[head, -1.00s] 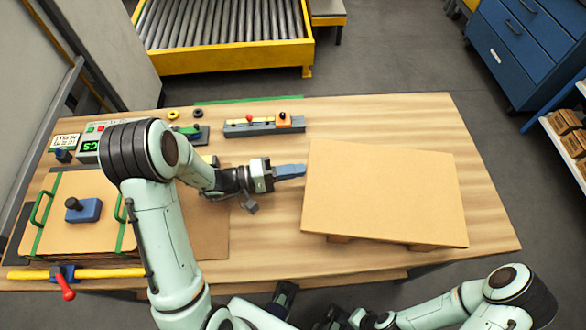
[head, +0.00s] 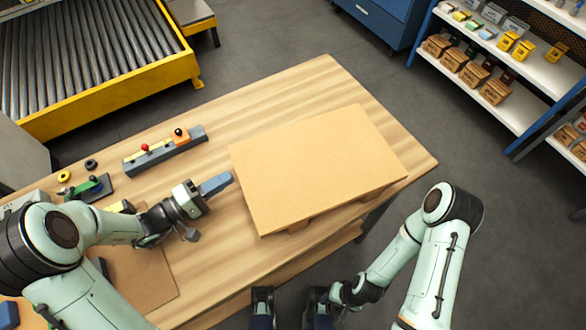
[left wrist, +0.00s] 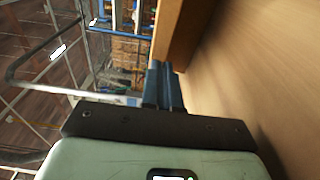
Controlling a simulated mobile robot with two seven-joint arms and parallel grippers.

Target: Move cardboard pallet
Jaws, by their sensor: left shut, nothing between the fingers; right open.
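The cardboard pallet (head: 318,165) is a flat tan board on blocks. It lies on the wooden table (head: 295,90), with its front blocks showing under the near edge. My left gripper (head: 216,184) is shut and empty beside the pallet's left edge. In the left wrist view its blue fingers (left wrist: 163,88) are together, close to the pallet's edge (left wrist: 178,35); I cannot tell whether they touch it. My right gripper (head: 290,316) is open and empty, low in front of the table's near edge.
A control strip with red and black knobs (head: 165,150) lies at the table's back left. A brown sheet (head: 145,280) lies at the left, partly behind my left arm. A yellow-framed roller conveyor (head: 90,60) stands behind. Shelves (head: 500,100) stand at the right. Table right of the pallet is narrow.

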